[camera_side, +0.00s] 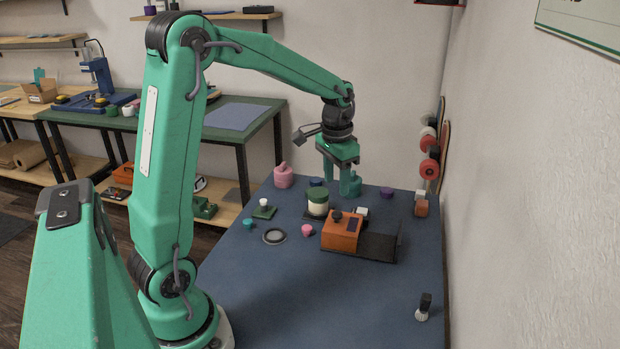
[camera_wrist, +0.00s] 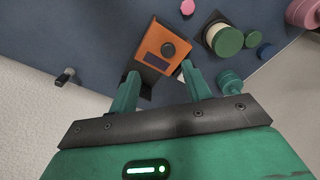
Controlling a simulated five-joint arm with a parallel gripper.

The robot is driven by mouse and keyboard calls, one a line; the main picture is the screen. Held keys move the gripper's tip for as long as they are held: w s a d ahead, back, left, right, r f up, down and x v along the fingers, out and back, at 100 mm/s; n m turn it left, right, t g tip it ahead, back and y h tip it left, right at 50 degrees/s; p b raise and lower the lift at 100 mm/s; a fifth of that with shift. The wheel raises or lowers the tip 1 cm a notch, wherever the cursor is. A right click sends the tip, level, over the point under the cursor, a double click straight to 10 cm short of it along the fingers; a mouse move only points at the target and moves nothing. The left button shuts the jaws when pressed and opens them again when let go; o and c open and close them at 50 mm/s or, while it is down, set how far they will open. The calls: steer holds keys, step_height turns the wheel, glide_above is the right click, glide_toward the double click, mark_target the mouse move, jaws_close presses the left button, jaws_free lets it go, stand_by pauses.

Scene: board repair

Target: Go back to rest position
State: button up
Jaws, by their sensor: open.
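My gripper (camera_side: 350,186) is open and points down above the far part of the blue work table (camera_side: 290,295). Its fingers are apart with nothing held between them. It also shows in the wrist view (camera_wrist: 160,85), with an orange device (camera_wrist: 158,48) beyond the fingertips. In the side view the orange device (camera_side: 341,232) with a dark box end sits on the table in front of the gripper. A white jar with a green lid (camera_side: 318,205) stands to the left of the gripper. My arm is stretched out over the table.
A pink bottle (camera_side: 283,178) stands at the far left table edge. A grey ring dish (camera_side: 274,236), a small pink piece (camera_side: 307,230) and a brush (camera_side: 423,308) lie on the table. A white wall (camera_side: 540,200) runs along the right. The near table area is mostly clear.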

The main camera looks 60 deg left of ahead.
steer(key=s+d+r+t, duration=0.2)
steer(key=s+d, duration=0.4)
steer(key=s, duration=0.3)
steer(key=s+d+r+t, duration=0.3)
steer(key=s+d+r, duration=0.2)
steer(key=s, duration=0.4)
steer(key=shift+d, duration=0.65)
